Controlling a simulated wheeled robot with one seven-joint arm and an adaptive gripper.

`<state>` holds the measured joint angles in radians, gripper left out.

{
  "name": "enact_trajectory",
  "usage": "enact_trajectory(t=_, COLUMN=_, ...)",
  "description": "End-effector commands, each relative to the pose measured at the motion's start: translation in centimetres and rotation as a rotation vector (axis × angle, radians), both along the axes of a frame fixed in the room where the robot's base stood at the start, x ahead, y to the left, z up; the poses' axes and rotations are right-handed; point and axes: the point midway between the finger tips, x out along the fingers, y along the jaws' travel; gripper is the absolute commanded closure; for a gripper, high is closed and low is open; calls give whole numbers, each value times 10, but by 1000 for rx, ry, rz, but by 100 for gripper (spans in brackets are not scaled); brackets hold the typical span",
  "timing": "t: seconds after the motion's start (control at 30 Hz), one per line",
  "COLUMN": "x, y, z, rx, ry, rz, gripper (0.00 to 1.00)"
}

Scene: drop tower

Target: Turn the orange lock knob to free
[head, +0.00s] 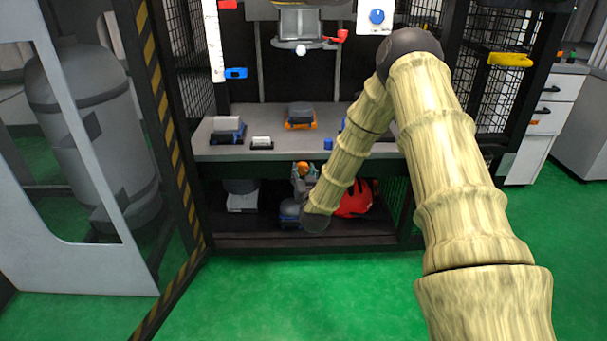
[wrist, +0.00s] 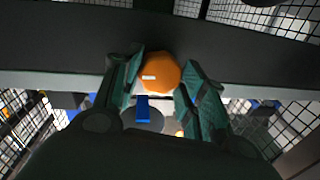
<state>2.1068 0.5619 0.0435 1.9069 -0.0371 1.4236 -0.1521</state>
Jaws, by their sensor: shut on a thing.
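The orange lock knob (wrist: 160,74) sits on the dark front beam below the grey table top. It is rounded and faceted, with a short pale mark on its left half. In the wrist view my gripper (wrist: 164,80) has its teal fingers on either side of the knob, shut on it. In the head view the knob (head: 302,168) shows small and orange just above my gripper (head: 305,174), at the middle of the beam. My wrist hides part of the area below it.
Above, the grey table (head: 265,150) carries several small blocks, including one on an orange base (head: 300,117). On the lower shelf are a red rounded object (head: 355,200) and a grey-white device (head: 242,199). A yellow-black striped post (head: 165,120) stands left. The green floor in front is clear.

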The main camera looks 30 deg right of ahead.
Motion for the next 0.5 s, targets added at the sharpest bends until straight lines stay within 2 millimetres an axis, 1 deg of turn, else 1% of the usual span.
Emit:
enact_trajectory(t=0.27, x=0, y=0, z=3, rx=-49, ry=32, rz=0, gripper=82)
enact_trajectory(t=0.5, x=0, y=1, z=6, rx=-180, ry=112, rz=2, gripper=82)
